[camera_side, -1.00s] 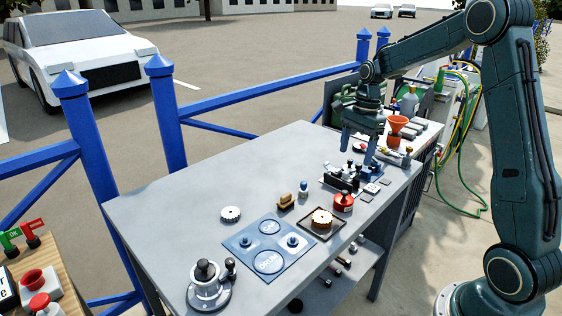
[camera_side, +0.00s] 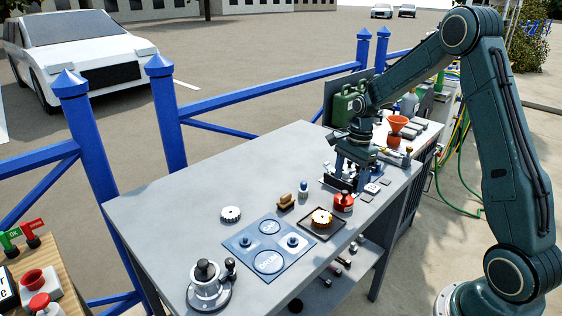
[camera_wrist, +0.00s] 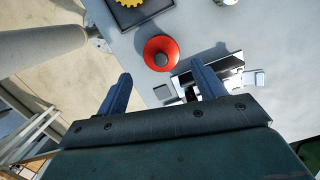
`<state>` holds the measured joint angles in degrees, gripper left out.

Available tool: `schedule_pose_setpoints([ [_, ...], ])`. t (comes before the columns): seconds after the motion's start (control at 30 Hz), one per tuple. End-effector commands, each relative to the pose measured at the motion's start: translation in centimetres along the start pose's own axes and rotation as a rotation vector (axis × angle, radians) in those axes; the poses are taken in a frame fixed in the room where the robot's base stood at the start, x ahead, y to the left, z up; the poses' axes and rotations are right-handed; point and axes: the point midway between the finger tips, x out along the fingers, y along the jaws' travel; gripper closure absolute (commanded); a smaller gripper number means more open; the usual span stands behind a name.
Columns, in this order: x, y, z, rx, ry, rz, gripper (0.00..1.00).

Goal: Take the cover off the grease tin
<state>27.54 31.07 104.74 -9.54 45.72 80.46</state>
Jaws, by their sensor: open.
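A red round tin (camera_side: 343,202), which looks like the grease tin, stands upright on the grey bench near its front edge. From above in the wrist view, the tin (camera_wrist: 161,48) shows a red round top with a small dark knob in the middle; the cover looks to be on. My gripper (camera_side: 352,168) is low over the bench, behind the tin in the side view. In the wrist view my gripper (camera_wrist: 161,72) is open and empty, its fingers spread wide. The tin lies just beyond the fingertips, lined up with the gap.
A small rack of dark and metal parts (camera_side: 340,183) is close beside my gripper. A blue-grey mat (camera_side: 250,245) lies farther left. The bench's left back (camera_side: 210,175) is clear.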

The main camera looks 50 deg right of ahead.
Motion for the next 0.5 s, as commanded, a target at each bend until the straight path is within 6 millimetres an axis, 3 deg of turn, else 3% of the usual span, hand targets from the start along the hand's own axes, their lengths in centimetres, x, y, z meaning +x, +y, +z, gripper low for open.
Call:
schedule_pose_setpoints([
  [0.5,4.8,-0.2,0.1,-0.001,0.0,0.002,0.31],
])
